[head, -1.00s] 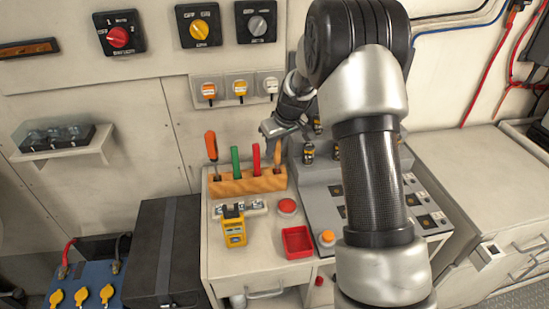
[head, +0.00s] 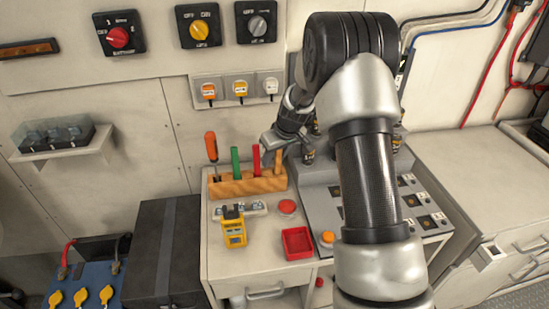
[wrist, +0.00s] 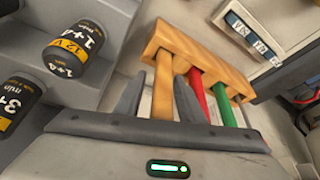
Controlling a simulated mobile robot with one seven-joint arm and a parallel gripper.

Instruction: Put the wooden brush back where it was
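The wooden brush shows as a plain wooden handle (head: 278,161) standing in the right end slot of the wooden rack (head: 235,187). In the wrist view the same handle (wrist: 163,88) runs from the rack (wrist: 195,55) toward my palm. My gripper (wrist: 160,95) is open, with one finger on each side of the handle and visible gaps between. In the head view my gripper (head: 275,143) is just above the rack's right end, partly hidden by its own wrist. The brush's lower end is hidden in the rack.
A red handle (head: 256,160), a green handle (head: 235,161) and an orange screwdriver (head: 211,147) stand in the same rack. A yellow meter (head: 234,230), red tray (head: 298,243) and red button (head: 287,207) are in front.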

